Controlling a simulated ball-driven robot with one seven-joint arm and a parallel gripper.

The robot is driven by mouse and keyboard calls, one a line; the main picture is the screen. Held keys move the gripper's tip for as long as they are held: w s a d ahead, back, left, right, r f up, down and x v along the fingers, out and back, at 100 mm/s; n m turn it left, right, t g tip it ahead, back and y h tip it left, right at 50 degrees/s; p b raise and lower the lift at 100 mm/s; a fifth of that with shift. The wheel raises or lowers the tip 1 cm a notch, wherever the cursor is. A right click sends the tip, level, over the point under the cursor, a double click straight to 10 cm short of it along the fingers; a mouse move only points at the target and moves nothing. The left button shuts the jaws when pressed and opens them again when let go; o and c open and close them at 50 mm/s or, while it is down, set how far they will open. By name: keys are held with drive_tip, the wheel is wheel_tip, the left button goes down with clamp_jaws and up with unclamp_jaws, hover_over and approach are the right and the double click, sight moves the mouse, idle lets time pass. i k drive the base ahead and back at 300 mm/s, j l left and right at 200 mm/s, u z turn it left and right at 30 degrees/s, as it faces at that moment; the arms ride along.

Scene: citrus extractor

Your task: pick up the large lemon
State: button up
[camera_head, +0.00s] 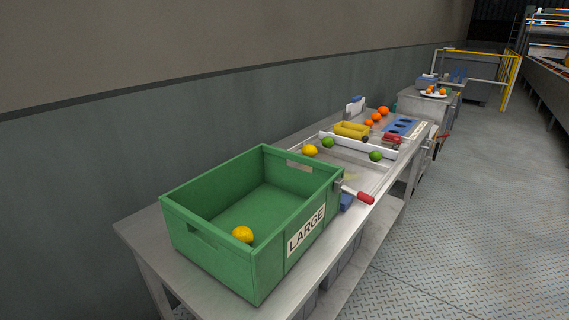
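A yellow lemon (242,234) lies inside the green crate (216,252), near its front left inner corner. The crate is labelled LARGE and stands at the near end of the metal bench (142,238). A second yellow lemon (310,150) lies on the bench behind the crate, by a low white rail. I cannot tell for sure which of the two is larger. My gripper is not in view.
Two green limes (376,156) lie by the white rail (362,148). A red-handled clamp (365,198) sticks out beside the crate. A yellow tray (352,131) and several oranges (383,111) are farther back. A wall runs behind the bench; the floor (460,220) at right is clear.

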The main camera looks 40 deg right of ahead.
sight(308, 151)
drive_tip(key=l+u, duration=0.8)
drive_tip(key=k+l+u, duration=0.1)
drive_tip(key=l, duration=0.35)
drive_tip(key=k+l+u, duration=0.15)
drive_tip(key=l, duration=0.25)
drive_tip(key=k+l+u, duration=0.1)
drive_tip(key=l, duration=0.3)
drive_tip(key=k+l+u, duration=0.1)
drive_tip(key=k+l, duration=0.2)
drive_tip(key=k+l+u, duration=0.1)
drive_tip(key=l, duration=0.35)
drive_tip(key=k, duration=0.1)
